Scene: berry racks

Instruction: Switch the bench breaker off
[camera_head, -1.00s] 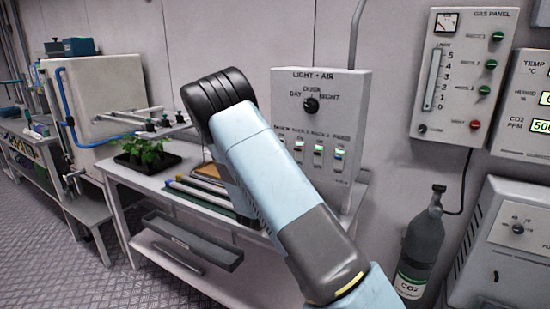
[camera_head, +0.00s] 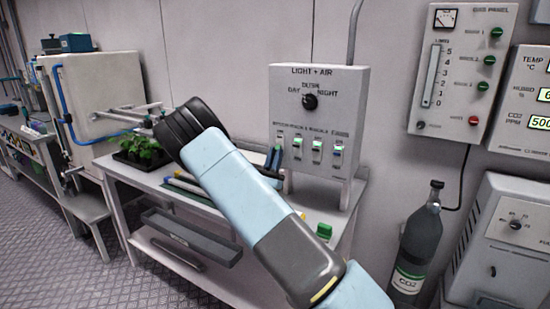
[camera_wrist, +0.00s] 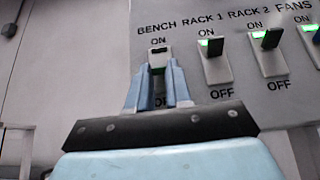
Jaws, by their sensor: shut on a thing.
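The bench breaker (camera_wrist: 158,57) is the leftmost switch in the row in the wrist view, under the label BENCH, with ON above it. Its upper end shows above my fingertips; its lower part is hidden between them, so its lever position is unclear. My gripper (camera_wrist: 157,78) is shut on this breaker from below. In the head view, my gripper (camera_head: 276,155) reaches the left end of the switch row on the LIGHT + AIR panel (camera_head: 345,95).
Just right are the Rack 1 (camera_wrist: 213,60), Rack 2 (camera_wrist: 268,52) and Fans (camera_wrist: 313,42) switches, with green lights at their tops. Below the panel is a bench (camera_head: 340,225) with a green object (camera_head: 324,231). A CO2 cylinder (camera_head: 418,240) stands right.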

